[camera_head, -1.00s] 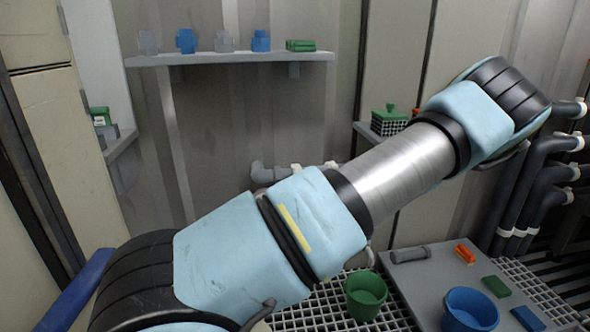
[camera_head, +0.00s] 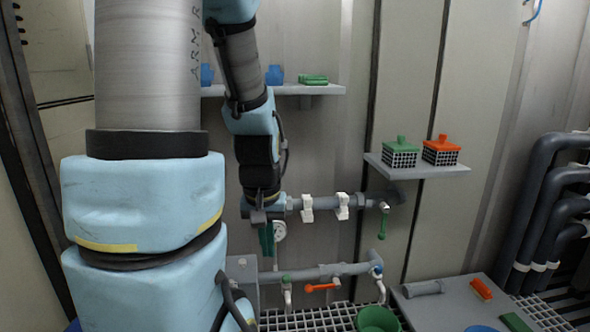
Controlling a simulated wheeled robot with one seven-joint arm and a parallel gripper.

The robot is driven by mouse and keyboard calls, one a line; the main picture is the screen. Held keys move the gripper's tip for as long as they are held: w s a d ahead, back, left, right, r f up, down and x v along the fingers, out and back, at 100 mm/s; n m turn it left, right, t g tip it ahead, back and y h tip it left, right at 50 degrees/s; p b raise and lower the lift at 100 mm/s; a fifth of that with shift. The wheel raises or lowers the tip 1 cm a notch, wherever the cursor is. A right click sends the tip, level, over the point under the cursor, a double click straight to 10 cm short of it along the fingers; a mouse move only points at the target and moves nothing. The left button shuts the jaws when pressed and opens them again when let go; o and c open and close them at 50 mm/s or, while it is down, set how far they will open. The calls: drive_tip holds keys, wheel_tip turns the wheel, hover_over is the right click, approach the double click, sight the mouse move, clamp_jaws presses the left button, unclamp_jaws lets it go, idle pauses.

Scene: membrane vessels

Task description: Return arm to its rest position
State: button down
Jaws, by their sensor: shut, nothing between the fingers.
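My arm stands upright at the left, bends at the top, and its forearm hangs down in front of the back wall. My gripper (camera_head: 262,215) points down at the end of it, small and dark, in front of the left end of the upper pipe (camera_head: 322,203). It is shut and holds nothing. A dark green piece (camera_head: 267,240) shows just below it; I cannot tell whether it touches the gripper.
A lower pipe (camera_head: 325,272) carries an orange handle (camera_head: 321,287). A small shelf (camera_head: 430,170) holds a green-lidded basket (camera_head: 400,153) and an orange-lidded basket (camera_head: 440,151). A green bucket (camera_head: 377,319) stands low in front. A grey bench (camera_head: 455,297) is at lower right.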

wheel_tip(320, 180, up, 30)
drive_tip(key=s+a+p, duration=0.1)
drive_tip(key=p, duration=2.8)
drive_tip(key=shift+r, duration=0.2)
